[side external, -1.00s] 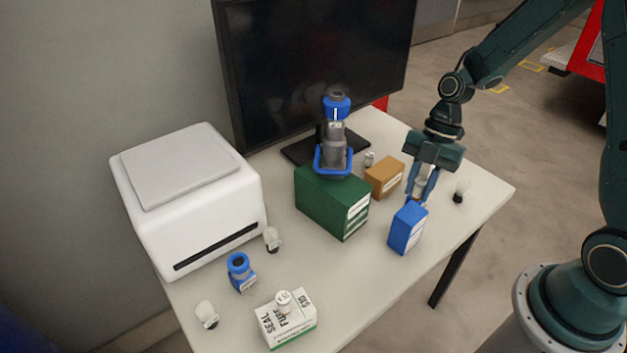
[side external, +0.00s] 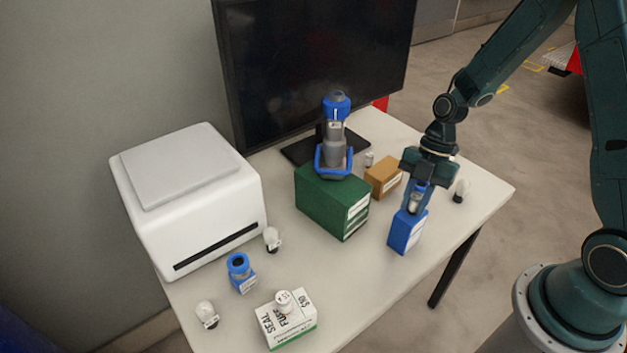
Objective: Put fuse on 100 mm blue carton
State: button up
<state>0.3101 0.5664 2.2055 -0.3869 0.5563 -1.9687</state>
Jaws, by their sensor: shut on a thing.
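The blue carton (side external: 407,236) stands upright near the right front edge of the table, with a white label on its side. My gripper (side external: 414,203) points down directly over its top. The jaws are shut on a small grey-and-white piece (side external: 415,201), which appears to be the fuse. The fingers partly cover it. Its lower end is at or just above the carton's top face; I cannot tell whether it touches.
A green carton (side external: 330,205) bearing a blue-and-grey pump (side external: 334,150) and an orange carton (side external: 384,177) stand left of my gripper. A small bulb-like piece (side external: 461,188) is to the right. A printer (side external: 190,195), blue fitting (side external: 240,272) and white carton (side external: 285,325) are further left.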

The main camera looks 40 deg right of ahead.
jog(key=shift+f, duration=0.15)
jog(key=o, duration=1)
jog(key=v, duration=1.2)
jog(key=shift+d, duration=0.1)
